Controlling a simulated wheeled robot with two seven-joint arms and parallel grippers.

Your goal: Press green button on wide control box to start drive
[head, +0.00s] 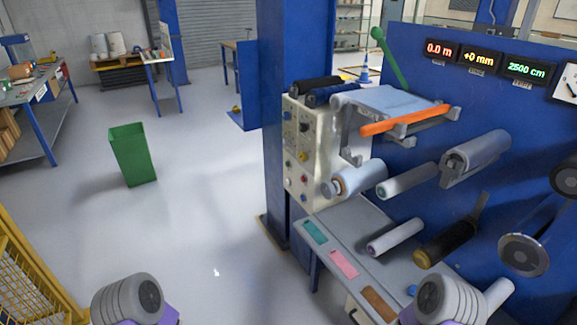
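A beige control box (312,150) is mounted beside the blue column, left of the rollers. Its left-facing panel carries several small knobs and buttons, dark, yellow and red among them. I cannot make out a green button on it for certain at this size. I cannot tell whether this is the wide box. Only grey and purple parts of my two arms show at the bottom edge, at the lower left and lower right. Neither gripper is in view.
The roller machine fills the right side, with an orange bar (405,119), a green lever (390,60) and lit displays (478,59). A grey shelf (365,238) juts out below. A green bin (133,155) stands left on open floor; a yellow fence (35,275) is lower left.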

